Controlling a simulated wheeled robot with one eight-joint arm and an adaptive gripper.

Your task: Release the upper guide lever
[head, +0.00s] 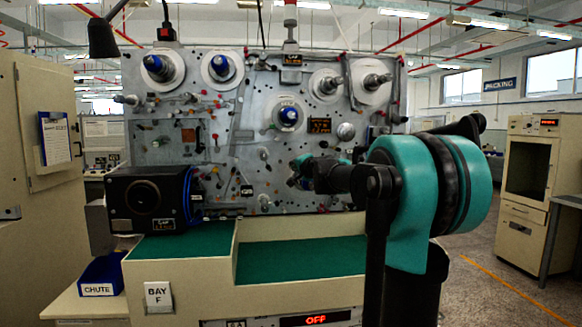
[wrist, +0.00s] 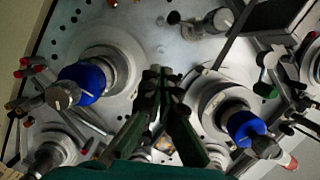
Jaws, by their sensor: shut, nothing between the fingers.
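The upright grey spindle panel (head: 225,95) carries several small levers and knobs. Which one is the upper guide lever I cannot tell. The tips lie in front of the panel, between two blue-collared spindles, the left one (wrist: 82,82) and the right one (wrist: 243,125). A grey bar (wrist: 233,38) slants at the upper right. In the head view my arm hides part of the panel's lower right.
A blue chute bin (head: 102,275) is at the lower left. A cream cabinet (head: 530,180) stands right, with open floor before it.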

